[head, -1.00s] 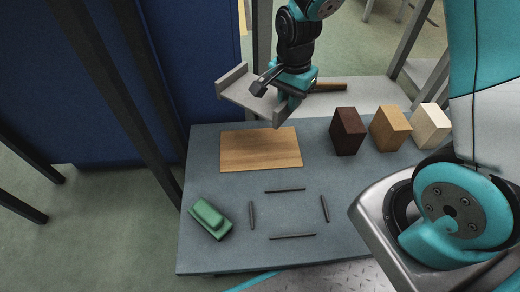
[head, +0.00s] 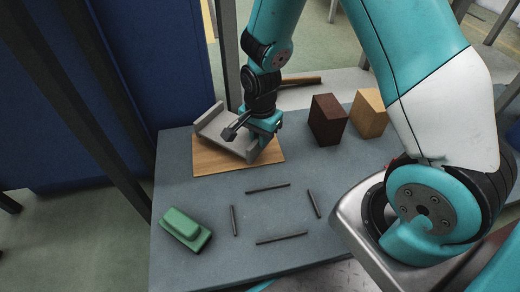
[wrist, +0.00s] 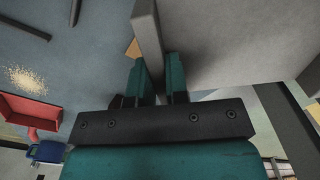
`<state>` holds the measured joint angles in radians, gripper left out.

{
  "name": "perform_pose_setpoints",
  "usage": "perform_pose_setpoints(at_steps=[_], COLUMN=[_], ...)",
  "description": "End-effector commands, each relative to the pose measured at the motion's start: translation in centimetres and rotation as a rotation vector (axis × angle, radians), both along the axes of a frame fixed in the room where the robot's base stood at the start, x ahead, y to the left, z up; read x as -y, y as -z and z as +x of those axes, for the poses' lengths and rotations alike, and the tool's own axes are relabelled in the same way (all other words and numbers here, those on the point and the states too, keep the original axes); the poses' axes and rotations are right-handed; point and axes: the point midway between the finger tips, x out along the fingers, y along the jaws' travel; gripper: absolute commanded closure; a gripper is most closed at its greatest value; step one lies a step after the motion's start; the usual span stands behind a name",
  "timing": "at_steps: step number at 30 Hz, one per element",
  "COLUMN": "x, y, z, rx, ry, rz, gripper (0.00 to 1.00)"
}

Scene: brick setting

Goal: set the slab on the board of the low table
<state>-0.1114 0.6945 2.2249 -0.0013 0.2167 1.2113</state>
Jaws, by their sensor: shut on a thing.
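The slab (head: 225,138) is a pale grey plate with raised walls at its two ends. My gripper (head: 257,133) is shut on its right end wall; the wrist view shows that wall (wrist: 147,35) between the fingers (wrist: 155,82), with the broad grey face to the right. The slab is over the brown wooden board (head: 208,167), which lies flat on the grey-blue low table (head: 180,190). The slab and gripper hide much of the board. I cannot tell whether the slab touches it. A small brown bit of board (wrist: 133,48) shows in the wrist view.
A dark brown block (head: 327,120) and a tan block (head: 369,114) stand right of the board. A green stepped block (head: 186,229) lies at the front left. Several thin dark bars (head: 268,188) outline a bare square. A brown handle-like piece (head: 300,81) lies behind.

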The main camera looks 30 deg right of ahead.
Motion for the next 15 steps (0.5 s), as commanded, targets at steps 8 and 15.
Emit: perform_pose_setpoints(at_steps=[8, 15], x=[0.0, 0.0], y=[3.8, 3.6], z=[0.1, 0.1], rx=[0.002, 0.002], ry=[0.0, 0.0], rz=[0.001, 0.0], gripper=[1.0, 1.0])
